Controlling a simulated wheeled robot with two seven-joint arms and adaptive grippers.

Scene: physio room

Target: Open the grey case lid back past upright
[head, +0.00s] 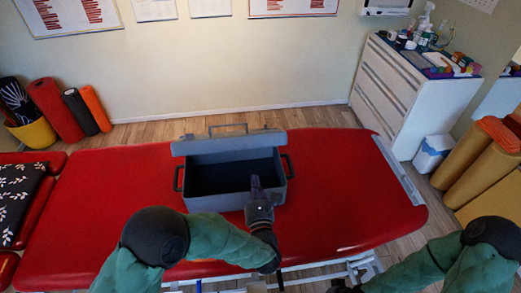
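The grey case (236,199) sits on the red treatment table, with a dark, empty-looking inside and black handles at its sides. Its lid (230,145) is raised along the far edge, with a handle on the lid's top edge. I cannot tell its exact lean. My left gripper (255,183) is over the case's front wall, right of the middle, with its fingers pointing towards the inside and apart from the lid. Its fingers look narrow from here, and their opening is unclear. My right gripper (345,286) is only partly in view at the bottom edge, away from the case.
The red table (340,180) is bare to the right of the case. A patterned black cushion (18,205) lies at the far left. A white cabinet (395,95) with bottles stands at the back right. Rolled mats (485,170) stand at the right and others (55,108) at the left.

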